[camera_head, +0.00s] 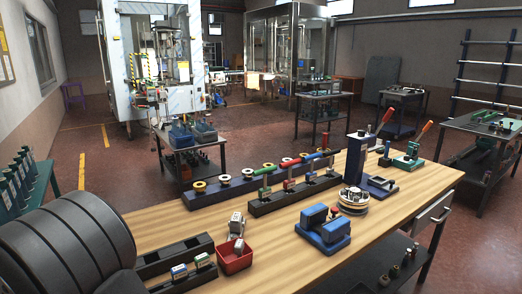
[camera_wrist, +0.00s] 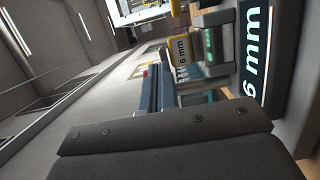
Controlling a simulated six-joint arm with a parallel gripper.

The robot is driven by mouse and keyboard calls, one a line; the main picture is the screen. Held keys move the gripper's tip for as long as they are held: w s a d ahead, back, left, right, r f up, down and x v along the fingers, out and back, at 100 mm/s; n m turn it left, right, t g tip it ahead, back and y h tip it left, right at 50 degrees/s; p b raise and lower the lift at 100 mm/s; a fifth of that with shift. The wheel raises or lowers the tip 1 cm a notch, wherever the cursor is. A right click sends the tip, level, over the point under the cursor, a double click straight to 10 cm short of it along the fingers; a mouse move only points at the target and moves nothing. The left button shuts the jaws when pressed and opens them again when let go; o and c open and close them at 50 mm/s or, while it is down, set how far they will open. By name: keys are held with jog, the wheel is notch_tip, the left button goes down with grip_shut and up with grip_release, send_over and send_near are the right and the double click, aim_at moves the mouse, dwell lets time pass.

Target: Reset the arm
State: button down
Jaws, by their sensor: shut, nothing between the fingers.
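My gripper (camera_wrist: 165,140) fills the bottom of the wrist view as a dark grey bolted body; it is shut with nothing held. In the head view the gripper itself does not show; large dark grey rounded parts at the lower left look like my own arm. In the wrist view, blocks marked "6 mm" stand beyond the gripper at the upper right: a yellow-faced block (camera_wrist: 182,52) and a larger dark-labelled block (camera_wrist: 254,50). They appear turned on their side in this view. No contact with the gripper shows.
A wooden workbench (camera_head: 375,207) carries black racks (camera_head: 295,197), a red bin (camera_head: 234,262), a blue block fixture (camera_head: 323,232), a round stack (camera_head: 353,202) and a dark blue column press (camera_head: 355,160). A green rack (camera_head: 22,190) stands at left.

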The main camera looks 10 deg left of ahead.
jog(key=shift+s+a, duration=1.5)
jog(key=shift+s, duration=0.1)
